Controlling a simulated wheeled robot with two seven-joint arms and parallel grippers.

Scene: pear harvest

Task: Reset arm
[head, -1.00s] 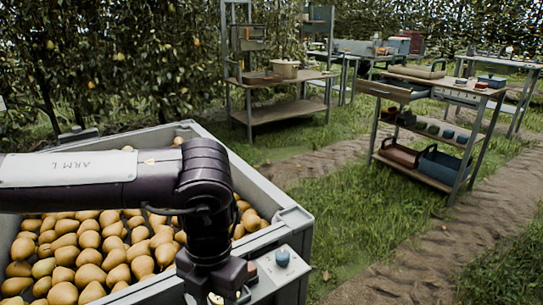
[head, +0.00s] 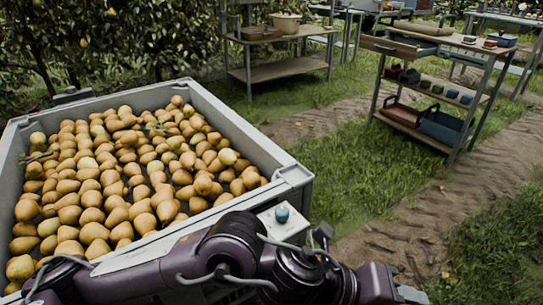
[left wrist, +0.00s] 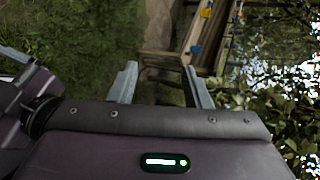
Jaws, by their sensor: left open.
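My left arm, dark purple, lies low across the front of the head view, with its gripper end (head: 410,294) at the bottom right, partly cut off by the frame edge. In the left wrist view my left gripper (left wrist: 162,84) has its two grey fingers apart with nothing between them. Another purple arm part of mine with a grey finger-like piece (left wrist: 14,55) shows at the left edge of that view, too cut off to read its jaws.
A grey bin (head: 240,128) full of pears (head: 120,170) stands at the left, behind my arm. A control box with a blue knob (head: 282,214) is at its near corner. A shelf cart (head: 410,150) and a workbench (head: 275,75) stand farther back. Grass and a dirt path lie at the right.

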